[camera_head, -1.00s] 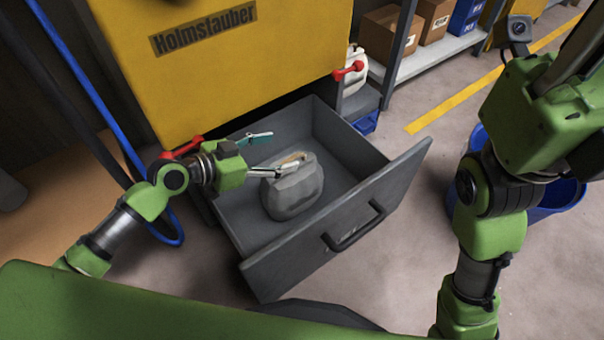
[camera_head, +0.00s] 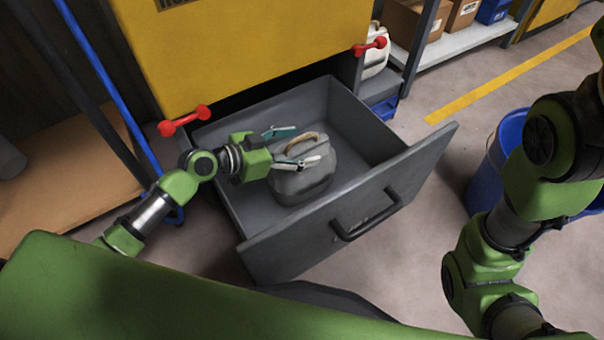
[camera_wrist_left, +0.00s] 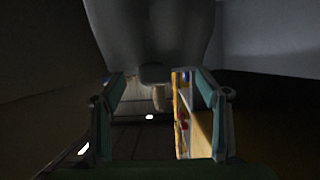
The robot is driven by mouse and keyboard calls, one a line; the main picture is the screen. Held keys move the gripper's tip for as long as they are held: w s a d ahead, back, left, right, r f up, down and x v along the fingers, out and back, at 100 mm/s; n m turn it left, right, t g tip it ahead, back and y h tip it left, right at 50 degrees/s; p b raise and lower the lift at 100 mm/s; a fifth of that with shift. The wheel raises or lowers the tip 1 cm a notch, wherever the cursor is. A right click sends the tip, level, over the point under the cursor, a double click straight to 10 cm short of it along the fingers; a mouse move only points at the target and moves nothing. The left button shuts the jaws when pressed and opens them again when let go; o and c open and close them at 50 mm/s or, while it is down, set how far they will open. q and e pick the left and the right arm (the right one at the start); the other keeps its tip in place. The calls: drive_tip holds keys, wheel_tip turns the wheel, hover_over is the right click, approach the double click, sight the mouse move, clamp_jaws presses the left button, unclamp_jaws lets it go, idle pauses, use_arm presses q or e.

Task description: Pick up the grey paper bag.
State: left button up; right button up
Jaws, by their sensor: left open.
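The grey paper bag (camera_head: 304,183) stands in the open grey drawer (camera_head: 345,95), with a tan looped handle (camera_head: 312,137) on top. In the left wrist view the bag (camera_wrist_left: 155,35) hangs in from the top of the picture, with its pale handle (camera_wrist_left: 158,97) between the fingers. My left gripper (camera_head: 304,146) is open at the top of the bag, one finger on each side of the handle. Whether a finger touches the bag I cannot tell. My right arm shows at the right, but its gripper is out of the picture.
The drawer's front panel, with a dark pull handle (camera_head: 366,216), stands between my body and the bag. A yellow cabinet (camera_head: 230,50) rises behind the drawer. A red double-knobbed handle (camera_head: 185,120) is at its left. A blue bin (camera_head: 488,170) stands at the right.

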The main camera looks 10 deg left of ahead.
sight(313, 142)
use_arm(q)
drive_tip(key=shift+b+x, duration=1.15)
drive_tip(key=shift+x, duration=1.55)
clamp_jaws()
drive_tip(key=shift+r, duration=0.15)
